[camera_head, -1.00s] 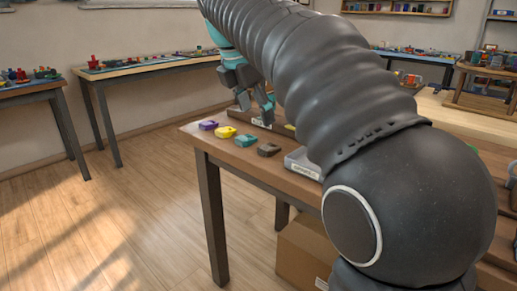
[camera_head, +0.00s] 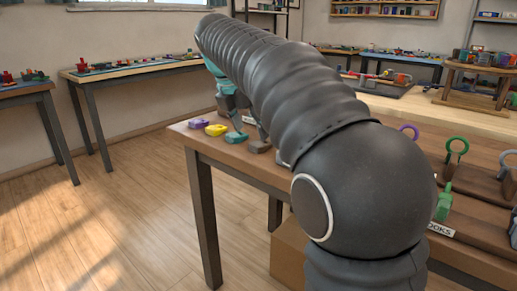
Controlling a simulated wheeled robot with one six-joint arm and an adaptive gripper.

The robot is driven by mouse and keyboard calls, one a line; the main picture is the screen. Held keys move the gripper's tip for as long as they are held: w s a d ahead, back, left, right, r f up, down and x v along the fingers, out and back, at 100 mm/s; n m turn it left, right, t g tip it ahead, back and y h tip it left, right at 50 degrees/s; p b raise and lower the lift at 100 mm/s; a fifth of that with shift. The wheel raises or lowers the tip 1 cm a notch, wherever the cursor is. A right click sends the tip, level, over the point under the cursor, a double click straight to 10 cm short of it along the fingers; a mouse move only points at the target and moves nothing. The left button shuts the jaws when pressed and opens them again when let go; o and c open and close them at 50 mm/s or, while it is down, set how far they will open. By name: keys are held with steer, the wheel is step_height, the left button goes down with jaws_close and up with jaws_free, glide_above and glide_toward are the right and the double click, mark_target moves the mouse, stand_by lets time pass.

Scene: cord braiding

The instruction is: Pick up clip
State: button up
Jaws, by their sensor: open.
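Several small clips lie in a row along the left end of the wooden table: a purple clip (camera_head: 197,123), a yellow clip (camera_head: 215,130), a teal clip (camera_head: 236,137) and a dark brown clip (camera_head: 259,147). My gripper (camera_head: 249,128) points down over this row, with its fingers apart around the teal and brown clips. It looks empty. One fingertip appears very close to the teal clip; I cannot tell whether it touches. My dark ribbed arm hides much of the gripper and the table behind it.
A cardboard box (camera_head: 287,254) stands under the table. The wooden floor at left is clear.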

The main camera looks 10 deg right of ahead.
mark_target(257, 144)
steer(key=x, duration=0.3)
steer(key=b+x, duration=0.1)
steer(key=x, duration=0.1)
steer(key=shift+w+r, duration=0.1)
steer(key=shift+w, duration=0.15)
steer(key=c, duration=0.8)
